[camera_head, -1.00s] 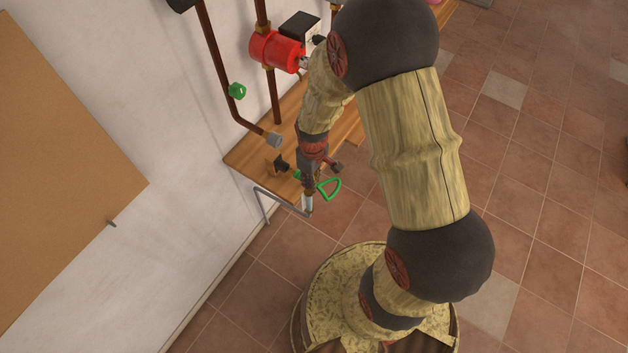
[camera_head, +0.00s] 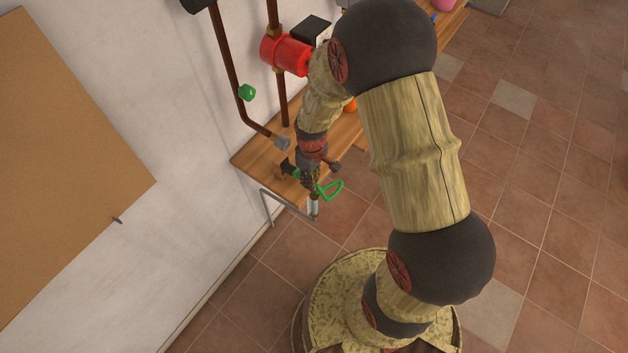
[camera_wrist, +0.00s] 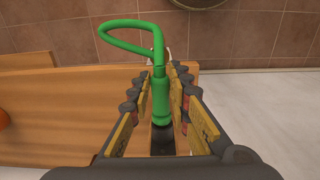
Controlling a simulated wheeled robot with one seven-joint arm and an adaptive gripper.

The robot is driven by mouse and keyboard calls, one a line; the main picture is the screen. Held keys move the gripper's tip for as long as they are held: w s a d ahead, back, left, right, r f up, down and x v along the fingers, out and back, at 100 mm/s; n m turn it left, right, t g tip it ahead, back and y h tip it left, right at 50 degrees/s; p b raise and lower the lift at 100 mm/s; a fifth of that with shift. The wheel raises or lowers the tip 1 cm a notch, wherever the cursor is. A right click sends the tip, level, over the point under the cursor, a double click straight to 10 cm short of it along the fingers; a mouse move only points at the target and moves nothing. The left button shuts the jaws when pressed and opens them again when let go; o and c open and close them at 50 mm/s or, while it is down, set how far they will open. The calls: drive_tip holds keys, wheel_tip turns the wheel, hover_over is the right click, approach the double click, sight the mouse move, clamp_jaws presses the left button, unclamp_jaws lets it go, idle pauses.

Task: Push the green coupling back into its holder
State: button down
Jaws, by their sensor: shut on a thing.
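The green coupling (camera_wrist: 160,100) is a slim cylinder with a green loop (camera_wrist: 140,30) at its far end in the wrist view. In the head view the loop (camera_head: 332,191) sticks out right of my gripper (camera_head: 311,182). My gripper (camera_wrist: 162,92) is shut around the coupling's body, with fingers on both sides. The dark holder (camera_head: 287,168) sits on the wooden shelf, left of my gripper. In the wrist view a dark part (camera_wrist: 162,138) lies at the coupling's near end. How far the coupling sits in the holder cannot be told.
The wooden shelf (camera_head: 250,158) runs along the wall, with a grey bracket (camera_head: 268,208) beneath. An orange thing (camera_wrist: 2,118) shows at the wrist view's left edge. Tiled floor is clear at right.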

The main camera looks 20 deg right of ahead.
drive_tip(key=shift+w+a, duration=0.15)
drive_tip(key=shift+w, duration=0.05)
drive_tip(key=c, duration=1.6)
unclamp_jaws()
wheel_tip(320, 180, up, 12)
